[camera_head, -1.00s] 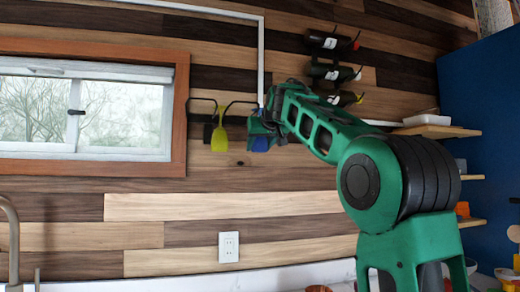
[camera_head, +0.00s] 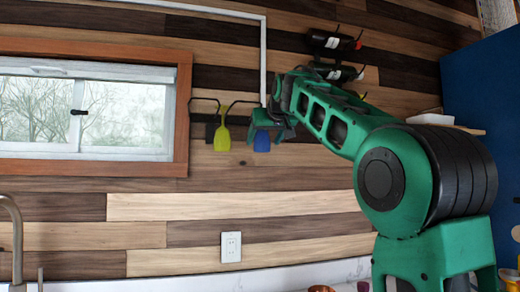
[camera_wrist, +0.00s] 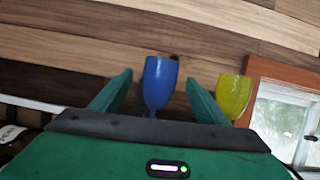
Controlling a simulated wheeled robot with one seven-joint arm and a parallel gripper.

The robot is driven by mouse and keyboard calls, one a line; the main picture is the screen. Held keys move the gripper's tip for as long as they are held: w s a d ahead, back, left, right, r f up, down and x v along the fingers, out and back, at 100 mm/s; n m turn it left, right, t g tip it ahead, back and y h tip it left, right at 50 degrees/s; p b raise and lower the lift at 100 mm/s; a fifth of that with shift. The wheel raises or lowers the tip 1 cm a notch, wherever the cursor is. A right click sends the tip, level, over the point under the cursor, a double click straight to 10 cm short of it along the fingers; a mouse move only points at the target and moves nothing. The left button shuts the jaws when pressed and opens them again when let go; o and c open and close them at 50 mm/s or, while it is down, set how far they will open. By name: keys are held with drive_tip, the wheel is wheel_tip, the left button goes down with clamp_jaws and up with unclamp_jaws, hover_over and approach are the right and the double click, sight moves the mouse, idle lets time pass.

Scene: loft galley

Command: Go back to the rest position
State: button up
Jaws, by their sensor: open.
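My gripper (camera_head: 264,128) is open in front of the wall rack (camera_head: 232,104). A blue glass (camera_head: 262,141) hangs upside down there, its upper part hidden by my gripper. In the wrist view the blue glass (camera_wrist: 158,82) shows in the gap between my two green fingers, with space on either side. How far it is beyond the fingertips is hard to tell. A yellow glass (camera_head: 222,139) hangs to its left; in the wrist view the yellow glass (camera_wrist: 234,95) is outside the right finger.
Bottles (camera_head: 335,42) lie in a wall holder above my arm. A wood-framed window (camera_head: 90,110) is at left, a shelf (camera_head: 450,130) and blue wall (camera_head: 490,80) at right. A faucet (camera_head: 14,230) stands lower left.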

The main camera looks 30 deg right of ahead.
drive_tip(key=v, duration=0.6)
drive_tip(key=s+d+f+m+g+y, duration=0.1)
drive_tip(key=s+f+g, duration=0.2)
drive_tip(key=s+f, duration=0.85)
drive_tip(key=s+d+f+m+g, duration=0.1)
drive_tip(key=s+f+g, duration=0.25)
drive_tip(key=f, duration=1.75)
drive_tip(key=s+a+f+g+y, duration=0.1)
drive_tip(key=s+a+f+g, duration=0.1)
drive_tip(key=s+f, duration=0.6)
drive_tip(key=s+a+f+m+g+y, duration=0.1)
drive_tip(key=s+a+f+g, duration=0.1)
drive_tip(key=s+f, duration=0.6)
drive_tip(key=s+a+f+g+y, duration=0.1)
drive_tip(key=s+a+f+g, duration=0.1)
drive_tip(key=s+f, duration=0.6)
drive_tip(key=shift+a+f+m+g, duration=0.25)
drive_tip(key=shift+f+m, duration=0.05)
drive_tip(key=shift+f, duration=0.55)
drive_tip(key=shift+w, duration=0.1)
drive_tip(key=shift+w+f, duration=0.3)
drive_tip(key=shift+w, duration=0.45)
drive_tip(key=shift+s+r, duration=0.1)
drive_tip(key=shift+s, duration=0.05)
